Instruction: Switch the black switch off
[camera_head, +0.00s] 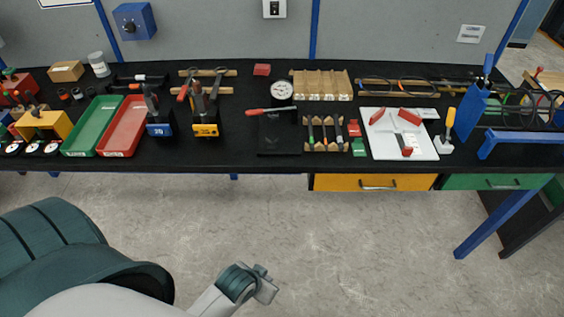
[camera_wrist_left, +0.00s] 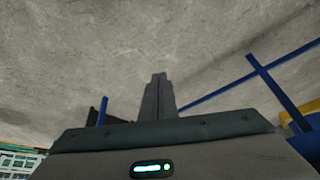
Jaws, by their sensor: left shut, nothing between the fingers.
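A white plate with a small dark switch or socket (camera_head: 273,8) is on the grey wall at the top middle, cut by the picture's top edge. A blue box with a black rotary knob (camera_head: 130,27) is on the wall at the upper left. I cannot tell for sure which is the black switch, or its setting. My left gripper (camera_head: 266,283) is over the bare floor, in front of the bench and well away from both. Its fingers (camera_wrist_left: 158,85) are together and empty in the left wrist view. My right gripper is not in view.
A long black bench (camera_head: 275,165) runs below the wall. It carries green (camera_head: 94,125) and red (camera_head: 122,126) trays, tool holders, a gauge and a white board (camera_head: 425,150). Orange (camera_head: 370,183) and green drawers hang under its edge. The floor before it is clear.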

